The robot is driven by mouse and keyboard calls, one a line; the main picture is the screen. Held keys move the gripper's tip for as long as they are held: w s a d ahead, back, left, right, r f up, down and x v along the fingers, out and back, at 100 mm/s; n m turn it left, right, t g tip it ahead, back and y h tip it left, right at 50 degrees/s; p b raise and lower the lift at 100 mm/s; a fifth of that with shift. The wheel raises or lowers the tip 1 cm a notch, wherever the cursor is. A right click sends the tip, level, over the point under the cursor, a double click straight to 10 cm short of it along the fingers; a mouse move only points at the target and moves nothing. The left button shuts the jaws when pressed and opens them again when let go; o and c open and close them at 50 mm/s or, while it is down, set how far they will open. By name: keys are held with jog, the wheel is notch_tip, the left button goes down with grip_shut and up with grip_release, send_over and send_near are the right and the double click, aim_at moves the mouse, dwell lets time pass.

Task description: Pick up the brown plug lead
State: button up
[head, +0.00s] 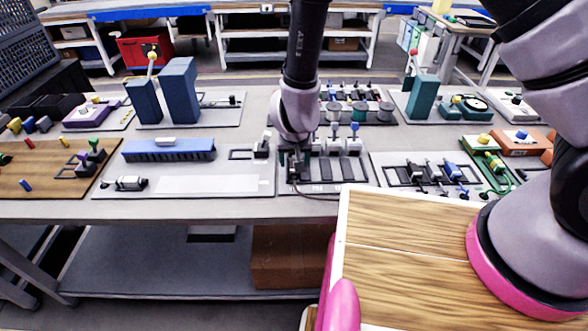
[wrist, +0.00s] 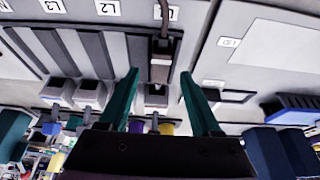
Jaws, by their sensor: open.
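The brown plug lead shows in the wrist view as a dark plug (wrist: 160,66) with a thin brown cord running up from it. The plug lies in the slot by the label L1. My gripper (wrist: 160,73) has teal fingers, spread apart, one on each side of the plug's lower end, with visible gaps. In the head view my gripper (head: 292,174) points down over the left end of the slotted panel. The brown cord (head: 314,195) curves out from beneath it at the panel's front edge. The plug itself is mostly hidden there.
Dark slots and several upright switches (head: 345,145) stand right of my gripper. A grey board (head: 215,183) with a blue terminal block (head: 168,150) lies to the left. A board with small clamps (head: 430,175) lies to the right.

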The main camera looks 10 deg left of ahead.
jog(key=shift+x, duration=1)
jog(key=shift+c, duration=0.3)
jog(key=shift+r, duration=0.1)
grip_shut()
